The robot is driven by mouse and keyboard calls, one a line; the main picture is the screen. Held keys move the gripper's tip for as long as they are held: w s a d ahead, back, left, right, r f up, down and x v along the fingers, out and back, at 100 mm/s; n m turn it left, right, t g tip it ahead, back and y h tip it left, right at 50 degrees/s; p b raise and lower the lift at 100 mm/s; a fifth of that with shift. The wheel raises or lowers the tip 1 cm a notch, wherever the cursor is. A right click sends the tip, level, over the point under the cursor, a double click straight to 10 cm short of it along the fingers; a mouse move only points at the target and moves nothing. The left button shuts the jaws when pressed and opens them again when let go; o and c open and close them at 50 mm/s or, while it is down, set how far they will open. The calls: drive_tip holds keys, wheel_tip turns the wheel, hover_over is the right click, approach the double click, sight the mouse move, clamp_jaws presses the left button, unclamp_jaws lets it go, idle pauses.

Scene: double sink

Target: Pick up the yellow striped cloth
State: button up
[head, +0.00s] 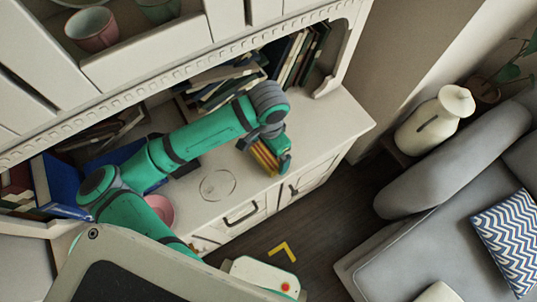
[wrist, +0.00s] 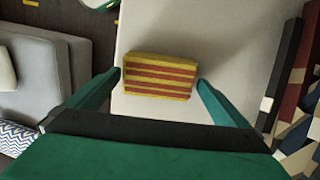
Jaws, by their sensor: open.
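The yellow cloth with red stripes (wrist: 158,77) lies as a folded block on the white cabinet top. In the wrist view it sits between the two green fingers of my gripper (wrist: 160,84), with a small gap on each side. In the head view the cloth (head: 264,158) is near the right part of the cabinet top, partly hidden by my gripper (head: 272,160) above it. My gripper is open. I cannot tell exactly how high the fingertips are over the surface.
Several books (head: 300,58) stand on the shelf behind the cloth. A clear round dish (head: 217,185) and a pink bowl (head: 160,210) are on the cabinet top to the left. A grey sofa (head: 430,235) stands at the right. The cabinet top right of the cloth is bare.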

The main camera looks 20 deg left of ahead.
drive_tip(key=shift+f, duration=1)
drive_tip(key=c, duration=0.8)
drive_tip(key=shift+r, duration=0.1)
